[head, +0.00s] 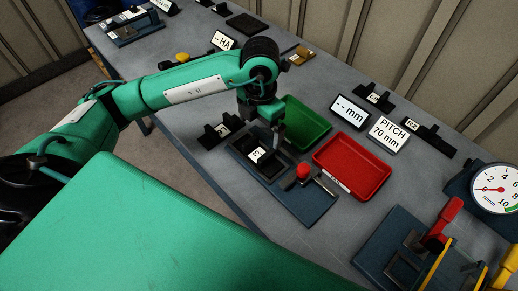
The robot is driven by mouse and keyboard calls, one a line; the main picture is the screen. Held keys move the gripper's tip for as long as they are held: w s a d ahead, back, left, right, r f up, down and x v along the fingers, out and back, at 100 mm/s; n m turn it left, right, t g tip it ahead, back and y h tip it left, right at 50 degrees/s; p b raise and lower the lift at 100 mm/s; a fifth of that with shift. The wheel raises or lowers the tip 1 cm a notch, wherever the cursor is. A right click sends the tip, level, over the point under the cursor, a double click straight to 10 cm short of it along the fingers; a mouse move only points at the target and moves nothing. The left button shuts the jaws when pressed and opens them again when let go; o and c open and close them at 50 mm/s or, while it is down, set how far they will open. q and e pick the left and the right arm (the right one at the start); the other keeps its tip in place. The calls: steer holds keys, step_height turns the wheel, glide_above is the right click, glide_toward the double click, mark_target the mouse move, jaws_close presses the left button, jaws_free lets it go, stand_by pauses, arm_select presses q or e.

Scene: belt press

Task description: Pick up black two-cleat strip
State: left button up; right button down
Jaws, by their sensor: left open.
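Several black strips with raised cleats and small white labels are in the head view. One black strip (257,155) lies in the blue fixture (310,207) at the middle. Another black strip (211,137) lies on the table just left of the fixture. Two more, a black strip (375,96) and a longer black strip (430,137), lie at the back right. The small labels are too small to read surely. My left gripper (277,138) points down, open, just above or behind the strip in the fixture; I cannot tell whether it touches. My right gripper is out of view.
A green tray (312,112) and a red tray (377,172) stand right of the fixture. A red knob (303,171) rises from the fixture. Signs (388,131) stand behind. A dial gauge (493,189) and a red-handled device (445,215) fill the right.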

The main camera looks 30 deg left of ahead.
mark_target(259, 154)
arm_select(q)
step_height(259, 154, down, 3)
steer(key=shift+w+f, duration=0.1)
steer(key=shift+f, duration=0.3)
steer(key=shift+f+p, duration=0.45)
steer(key=f, duration=0.1)
steer(key=f+p, duration=0.1)
steer(key=f, duration=0.1)
steer(key=shift+s+f, duration=0.25)
steer(key=shift+s, duration=0.05)
steer(key=shift+f, duration=0.5)
steer(key=c, duration=1.2)
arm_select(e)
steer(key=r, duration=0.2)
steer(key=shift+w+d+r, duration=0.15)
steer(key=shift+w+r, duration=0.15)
